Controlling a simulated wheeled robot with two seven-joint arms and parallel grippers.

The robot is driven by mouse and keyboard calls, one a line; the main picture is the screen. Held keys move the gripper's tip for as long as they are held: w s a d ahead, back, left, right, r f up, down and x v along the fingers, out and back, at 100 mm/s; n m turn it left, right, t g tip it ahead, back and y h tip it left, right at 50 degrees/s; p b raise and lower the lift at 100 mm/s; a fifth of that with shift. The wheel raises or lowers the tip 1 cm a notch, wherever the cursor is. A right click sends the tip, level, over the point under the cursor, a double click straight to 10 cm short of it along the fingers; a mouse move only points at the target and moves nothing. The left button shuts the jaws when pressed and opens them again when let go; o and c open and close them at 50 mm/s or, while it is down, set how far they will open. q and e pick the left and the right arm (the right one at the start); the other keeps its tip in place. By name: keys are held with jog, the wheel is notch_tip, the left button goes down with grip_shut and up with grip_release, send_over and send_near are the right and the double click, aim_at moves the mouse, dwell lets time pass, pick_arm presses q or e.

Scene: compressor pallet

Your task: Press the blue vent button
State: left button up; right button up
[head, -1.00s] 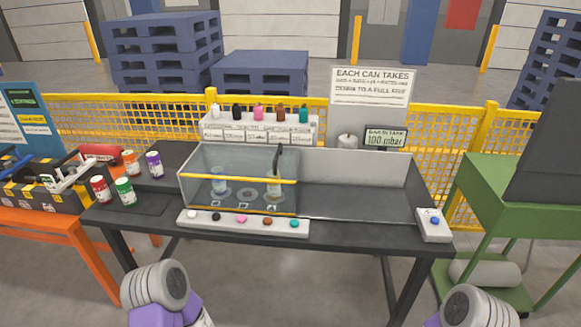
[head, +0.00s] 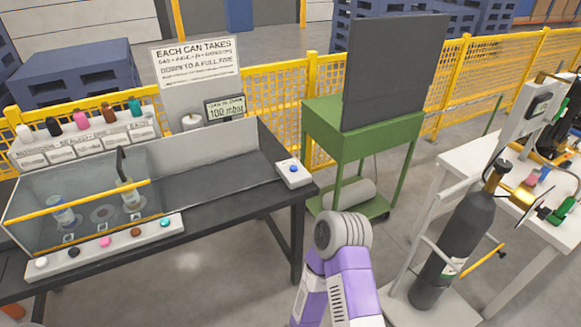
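The blue vent button (head: 294,168) sits on a small white box (head: 296,176) at the right end of the dark bench (head: 212,184). It looks uncovered and nothing touches it. A display (head: 226,108) reading "100 mbar" stands behind the bench, left of the button. One purple and white arm of mine rises at the bottom centre, below and right of the button box; its gripper is not visible. Neither gripper shows in the head view.
A clear chamber (head: 60,212) holding cans stands on the bench's left, with a strip of coloured buttons (head: 104,243) before it. A green cart (head: 345,140) stands right of the bench. A dark gas cylinder (head: 455,245) on a trolley stands at the right.

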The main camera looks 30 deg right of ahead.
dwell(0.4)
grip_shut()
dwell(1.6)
